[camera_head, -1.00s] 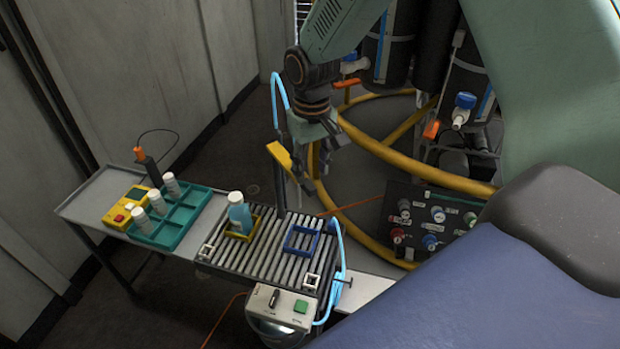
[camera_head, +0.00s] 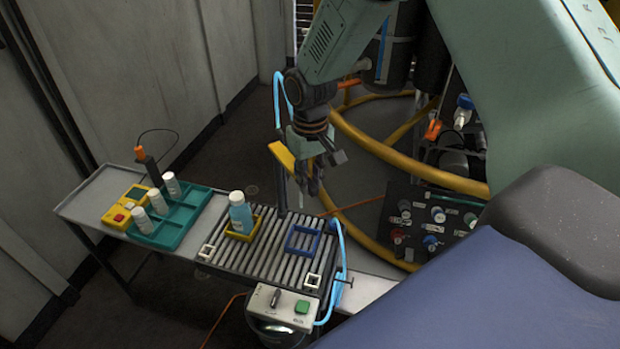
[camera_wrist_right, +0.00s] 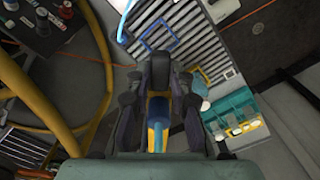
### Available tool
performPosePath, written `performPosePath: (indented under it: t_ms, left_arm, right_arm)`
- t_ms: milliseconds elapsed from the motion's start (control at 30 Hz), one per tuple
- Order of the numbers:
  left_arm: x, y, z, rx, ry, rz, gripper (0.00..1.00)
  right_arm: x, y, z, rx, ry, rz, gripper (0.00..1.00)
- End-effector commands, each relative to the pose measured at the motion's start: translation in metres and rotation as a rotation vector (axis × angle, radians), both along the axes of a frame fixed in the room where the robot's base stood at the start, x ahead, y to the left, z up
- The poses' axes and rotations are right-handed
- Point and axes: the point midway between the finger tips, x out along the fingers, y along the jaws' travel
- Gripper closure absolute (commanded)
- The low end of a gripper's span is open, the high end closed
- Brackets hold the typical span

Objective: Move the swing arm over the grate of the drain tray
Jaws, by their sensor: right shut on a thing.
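The swing arm has a yellow bar (camera_head: 282,156) above a dark post at the back edge of the drain tray. The light blue hose shows behind it. My right gripper (camera_head: 312,184) is shut on the swing arm, fingers pointing down, behind the tray's back edge. In the right wrist view a yellow and blue part (camera_wrist_right: 157,136) shows between the dark fingers; the exact contact is hidden. The slatted grate (camera_head: 268,256) of the drain tray lies in front of the gripper. My left gripper is not in view.
A light blue bottle (camera_head: 240,212) stands in a yellow frame on the grate; a blue frame (camera_head: 303,240) there is empty. A teal rack (camera_head: 172,232) with white bottles stands left. A control box (camera_head: 283,306) is in front. Yellow curved rails (camera_head: 370,143) pass behind right.

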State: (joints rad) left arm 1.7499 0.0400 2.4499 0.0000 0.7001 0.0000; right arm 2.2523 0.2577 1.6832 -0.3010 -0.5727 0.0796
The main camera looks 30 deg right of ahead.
Motion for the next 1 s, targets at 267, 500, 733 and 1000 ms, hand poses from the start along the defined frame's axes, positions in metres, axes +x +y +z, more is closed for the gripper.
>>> performPosePath:
  t_ms: [267, 500, 733, 1000]
  left_arm:
    - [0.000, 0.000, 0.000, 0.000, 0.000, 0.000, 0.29]
    - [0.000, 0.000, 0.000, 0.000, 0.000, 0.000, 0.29]
    - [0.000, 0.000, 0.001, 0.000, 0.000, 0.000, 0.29]
    - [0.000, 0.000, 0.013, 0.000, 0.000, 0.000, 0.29]
  right_arm:
    - [-0.001, 0.000, 0.000, 0.000, 0.003, 0.000, 1.00]
    - [-0.001, 0.000, 0.000, 0.000, 0.004, 0.001, 1.00]
    - [-0.001, 0.002, 0.000, 0.000, 0.005, -0.009, 1.00]
    - [0.000, 0.021, 0.001, -0.002, 0.005, -0.117, 1.00]
